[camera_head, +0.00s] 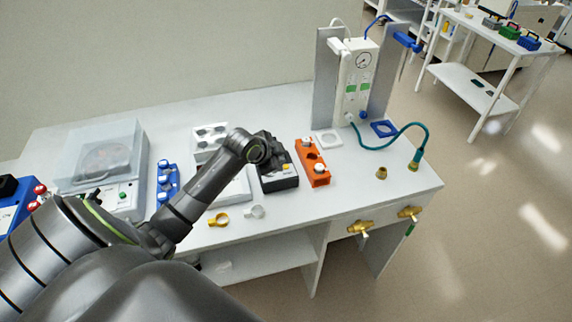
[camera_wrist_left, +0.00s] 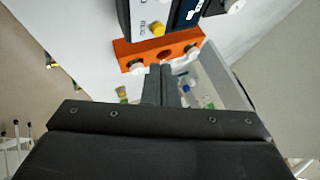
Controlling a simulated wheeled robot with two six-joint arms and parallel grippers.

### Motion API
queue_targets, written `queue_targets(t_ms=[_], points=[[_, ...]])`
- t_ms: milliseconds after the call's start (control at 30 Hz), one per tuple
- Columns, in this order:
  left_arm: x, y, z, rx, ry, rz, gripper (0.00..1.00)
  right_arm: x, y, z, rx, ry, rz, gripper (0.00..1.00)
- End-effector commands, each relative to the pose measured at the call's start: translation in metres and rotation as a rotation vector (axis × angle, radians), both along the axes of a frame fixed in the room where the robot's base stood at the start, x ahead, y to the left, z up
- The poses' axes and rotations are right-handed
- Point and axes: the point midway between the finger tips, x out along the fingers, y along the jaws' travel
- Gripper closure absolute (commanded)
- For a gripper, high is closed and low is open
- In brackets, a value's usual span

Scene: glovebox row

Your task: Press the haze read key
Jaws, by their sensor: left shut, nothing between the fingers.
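A dark instrument (camera_head: 279,184) with a light top panel sits on the bench, with a yellow key (camera_head: 286,167) on it. In the left wrist view the yellow key (camera_wrist_left: 157,29) is at the top, beside lettering that seems to say READ, on the instrument's light panel (camera_wrist_left: 148,12). My left gripper (camera_head: 271,150) is over the back part of the instrument and hides some of it. Its fingers (camera_wrist_left: 161,70) are together and empty. In the wrist view their tips appear below the key, across the near edge of the orange block. I cannot tell the height above the key.
The orange block (camera_head: 314,170) with white-capped items stands right of the instrument; it also shows in the wrist view (camera_wrist_left: 180,44). A white gauge column (camera_head: 356,80) and a teal hose (camera_head: 385,145) are at the back right. Brass and clear rings lie in front.

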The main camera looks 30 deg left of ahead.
Motion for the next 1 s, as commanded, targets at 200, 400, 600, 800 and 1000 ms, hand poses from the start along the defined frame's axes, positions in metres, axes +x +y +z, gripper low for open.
queue_targets(t_ms=[200,400,600,800,1000], points=[[0.035,0.012,0.038,0.040,-0.063,-0.061,1.00,0.000,-0.009,0.003,-0.010,0.001,0.003,0.64],[0.041,0.014,0.044,0.047,-0.075,-0.073,1.00,0.000,-0.013,0.003,-0.016,0.000,0.004,0.64],[0.040,0.014,0.044,0.046,-0.075,-0.072,1.00,0.001,-0.012,0.003,-0.016,-0.001,0.006,0.64],[0.040,0.014,0.039,0.045,-0.073,-0.072,1.00,0.002,-0.012,-0.001,-0.016,-0.002,0.006,0.64],[0.040,0.013,0.024,0.045,-0.073,-0.072,1.00,0.002,-0.012,-0.017,-0.015,-0.002,0.005,0.64]])
